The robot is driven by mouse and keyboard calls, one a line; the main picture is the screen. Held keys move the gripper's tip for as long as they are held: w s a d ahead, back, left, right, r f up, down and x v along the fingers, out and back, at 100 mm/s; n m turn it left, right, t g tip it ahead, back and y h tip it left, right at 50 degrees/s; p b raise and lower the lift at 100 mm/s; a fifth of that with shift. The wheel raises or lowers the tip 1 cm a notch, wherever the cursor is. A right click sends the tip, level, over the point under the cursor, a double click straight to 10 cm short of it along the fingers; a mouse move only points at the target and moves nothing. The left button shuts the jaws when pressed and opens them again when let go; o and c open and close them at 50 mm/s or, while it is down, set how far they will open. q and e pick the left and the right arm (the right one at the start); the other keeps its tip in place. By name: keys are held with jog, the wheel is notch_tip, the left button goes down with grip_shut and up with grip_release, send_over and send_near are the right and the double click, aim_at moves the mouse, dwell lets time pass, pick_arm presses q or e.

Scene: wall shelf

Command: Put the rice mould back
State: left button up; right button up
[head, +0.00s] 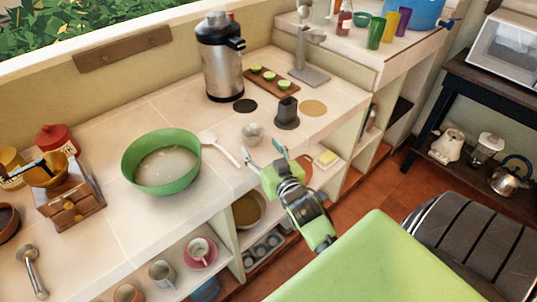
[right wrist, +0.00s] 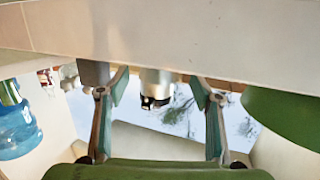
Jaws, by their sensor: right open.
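A dark grey upright piece with a round dark base, which looks like the rice mould (head: 287,112), stands on the counter between a black disc (head: 245,105) and a tan disc (head: 313,108). A grey shape in the right wrist view (right wrist: 92,72) is probably the same piece. My right gripper (head: 263,152) is open and empty at the counter's front edge, nearer than the grey piece and apart from it. Its spread fingers show in the right wrist view (right wrist: 158,82), which looks upside down. My left gripper is not in view.
A small shiny bowl (head: 252,133), a white spoon (head: 219,148) and a green bowl (head: 147,177) of pale contents lie near my right gripper. A steel airpot (head: 222,62) and a wooden board (head: 271,82) with green pieces stand behind. The counter's front edge (right wrist: 165,40) crosses the wrist view.

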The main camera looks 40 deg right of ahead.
jog(key=shift+v, duration=2.75)
